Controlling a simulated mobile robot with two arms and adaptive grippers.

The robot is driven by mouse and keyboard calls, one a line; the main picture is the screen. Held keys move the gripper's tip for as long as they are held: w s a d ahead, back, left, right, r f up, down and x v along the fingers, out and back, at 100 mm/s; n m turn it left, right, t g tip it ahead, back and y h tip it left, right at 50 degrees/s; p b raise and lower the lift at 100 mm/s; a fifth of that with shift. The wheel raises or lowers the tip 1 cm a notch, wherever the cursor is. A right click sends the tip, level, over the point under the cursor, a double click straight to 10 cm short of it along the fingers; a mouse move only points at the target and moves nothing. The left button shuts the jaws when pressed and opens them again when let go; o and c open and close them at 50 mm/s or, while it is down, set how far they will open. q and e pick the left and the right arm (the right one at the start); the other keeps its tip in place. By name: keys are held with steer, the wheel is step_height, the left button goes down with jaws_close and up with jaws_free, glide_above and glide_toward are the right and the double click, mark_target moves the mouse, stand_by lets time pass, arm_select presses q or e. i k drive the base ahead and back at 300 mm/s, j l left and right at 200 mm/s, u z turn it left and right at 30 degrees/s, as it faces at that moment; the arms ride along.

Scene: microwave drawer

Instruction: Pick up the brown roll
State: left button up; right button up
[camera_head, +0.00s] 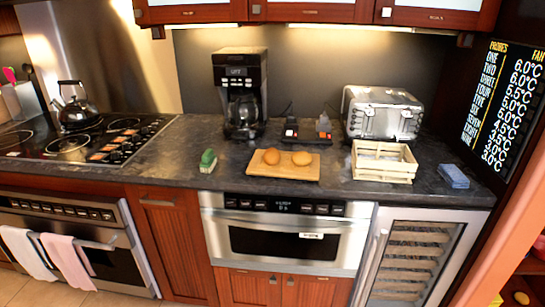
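Two brown rolls lie side by side on a light wooden cutting board (284,171) on the dark counter. The left brown roll (271,156) and the right brown roll (302,158) look much alike, and a small gap seems to part them. The board lies near the counter's front edge, above the microwave drawer (285,240), which is closed. Neither of my grippers is in view.
A wooden crate (384,174) stands right of the board, before a toaster (383,113). A blue sponge (453,176) lies further right. A green brush (208,161) lies left. A coffee maker (240,92) stands behind. A kettle (76,108) sits on the cooktop.

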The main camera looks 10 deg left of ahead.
mark_target(271, 157)
steer(key=i+j+z, duration=0.1)
steer(key=j, duration=0.25)
steer(key=i+j+z, duration=0.1)
steer(key=i+j, duration=0.2)
steer(key=i+j+z, duration=0.1)
steer(key=j, duration=0.35)
steer(key=i, duration=0.1)
